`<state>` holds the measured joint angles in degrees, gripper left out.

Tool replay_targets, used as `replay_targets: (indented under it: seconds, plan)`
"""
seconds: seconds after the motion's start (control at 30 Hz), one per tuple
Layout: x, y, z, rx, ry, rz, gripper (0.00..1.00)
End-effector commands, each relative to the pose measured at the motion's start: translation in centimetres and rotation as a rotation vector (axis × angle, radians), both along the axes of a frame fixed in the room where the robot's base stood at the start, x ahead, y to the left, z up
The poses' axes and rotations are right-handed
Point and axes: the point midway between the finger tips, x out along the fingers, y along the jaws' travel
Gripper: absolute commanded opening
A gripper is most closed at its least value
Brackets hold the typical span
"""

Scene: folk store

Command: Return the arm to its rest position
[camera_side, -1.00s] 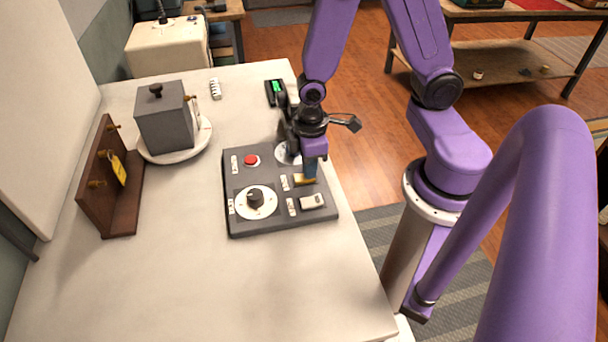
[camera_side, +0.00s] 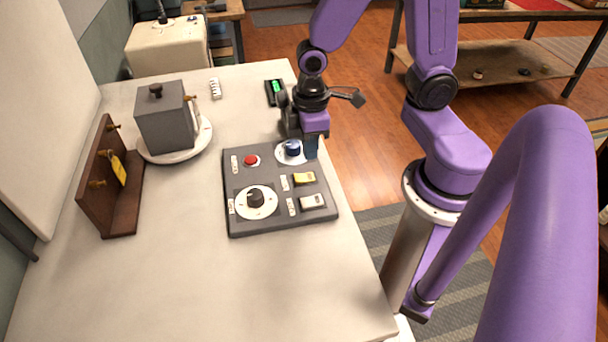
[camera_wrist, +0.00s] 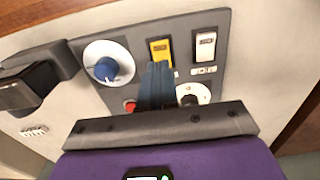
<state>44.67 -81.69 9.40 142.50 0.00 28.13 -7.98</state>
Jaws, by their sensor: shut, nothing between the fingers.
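My gripper (camera_side: 311,147) is shut and empty. It hangs above the far right part of the dark control panel (camera_side: 240,210), close to the blue knob, with its fingertips apart from the panel as far as I can tell.
The panel also bears a red button (camera_side: 251,160), a dark dial (camera_side: 255,198) and a white switch (camera_side: 312,201). A grey box (camera_side: 165,120) stands on a white round plate at left, by a wooden key rack (camera_side: 110,180). The table's front is clear.

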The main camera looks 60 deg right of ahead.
Motion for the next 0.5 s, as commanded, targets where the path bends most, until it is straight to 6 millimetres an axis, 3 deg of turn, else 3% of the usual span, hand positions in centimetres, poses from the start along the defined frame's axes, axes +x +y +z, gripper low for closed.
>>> replay_targets:
  seconds: [0.2,0.5]
  plan:
    - [0.01,0.00,1.06,0.001,-0.001,0.000,0.00]
    - [-0.03,0.00,1.14,0.000,0.000,0.000,0.00]
